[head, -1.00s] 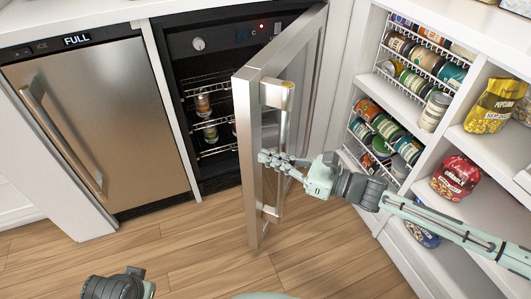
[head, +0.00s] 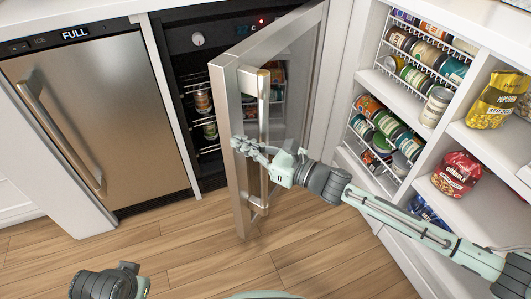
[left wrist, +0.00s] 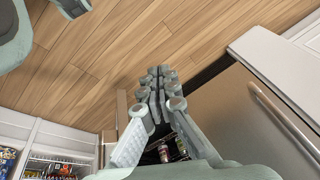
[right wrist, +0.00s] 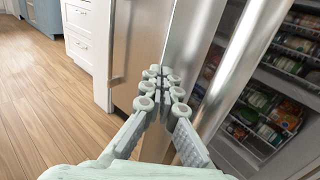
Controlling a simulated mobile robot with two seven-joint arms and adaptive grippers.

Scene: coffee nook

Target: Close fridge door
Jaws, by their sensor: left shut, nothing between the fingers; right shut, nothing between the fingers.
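The fridge door (head: 236,185) stands partly open, hinged on its right, with a glass pane and a long metal handle (head: 264,110). My right gripper (head: 240,146) is shut and empty at the door's free edge, beside the handle. It looks close to the metal frame, but I cannot tell whether it touches. In the right wrist view my right gripper (right wrist: 163,77) lies in front of the door frame. The fridge's dark inside (head: 197,75) shows racks with a few cans. My left gripper (left wrist: 162,75) is shut and empty, pointing over the floor.
A steel ice maker (head: 100,120) with a bar handle stands left of the fridge. At the right, white shelves hold can racks (head: 385,125), a yellow popcorn bag (head: 495,100) and a red bag (head: 457,174). The wooden floor (head: 200,255) in front is clear.

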